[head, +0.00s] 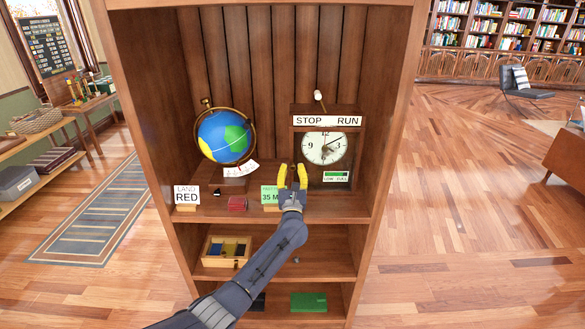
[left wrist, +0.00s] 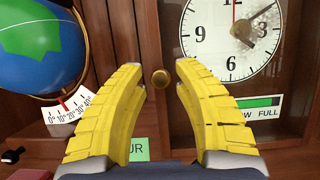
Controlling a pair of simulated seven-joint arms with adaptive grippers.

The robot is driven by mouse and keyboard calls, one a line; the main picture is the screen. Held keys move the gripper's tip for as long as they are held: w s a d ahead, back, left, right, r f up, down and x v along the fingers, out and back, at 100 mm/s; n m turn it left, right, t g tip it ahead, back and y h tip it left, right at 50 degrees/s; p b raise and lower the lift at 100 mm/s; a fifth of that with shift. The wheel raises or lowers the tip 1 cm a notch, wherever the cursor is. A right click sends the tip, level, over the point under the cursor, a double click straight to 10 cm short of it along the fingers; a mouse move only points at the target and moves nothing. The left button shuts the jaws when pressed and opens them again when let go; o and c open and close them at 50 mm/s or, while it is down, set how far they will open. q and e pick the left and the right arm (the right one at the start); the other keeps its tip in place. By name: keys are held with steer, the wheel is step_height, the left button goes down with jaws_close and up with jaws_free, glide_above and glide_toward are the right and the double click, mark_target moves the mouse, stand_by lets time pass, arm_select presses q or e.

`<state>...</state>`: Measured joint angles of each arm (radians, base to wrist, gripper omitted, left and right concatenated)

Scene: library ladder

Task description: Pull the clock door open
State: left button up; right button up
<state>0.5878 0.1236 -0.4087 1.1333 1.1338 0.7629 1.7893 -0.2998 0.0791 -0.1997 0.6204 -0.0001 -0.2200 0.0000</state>
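The clock (head: 326,122) is a dark wooden case on the shelf, with a white round dial and a "STOP RUN" label on top. Its dial also fills the upper right of the left wrist view (left wrist: 225,40). The clock door (left wrist: 190,128) looks shut, with a small brass knob (left wrist: 160,78) near its left edge. My left gripper (head: 293,168) has yellow fingers, open and empty, in front of the clock's lower left. In the left wrist view, its fingertips (left wrist: 159,68) stand on either side of the knob, apart from it. My right gripper is not in view.
A globe (head: 225,136) stands left of the clock. Bookcase side walls (head: 388,130) flank the space. A wooden tray (head: 226,251) sits on the shelf below.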

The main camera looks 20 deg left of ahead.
arm_select(q)
steer(key=shift+w+a+r, duration=0.2)
steer(key=shift+w+r, duration=0.1)
steer(key=shift+w, duration=0.35)
steer(key=shift+c, duration=0.4)
jaws_close()
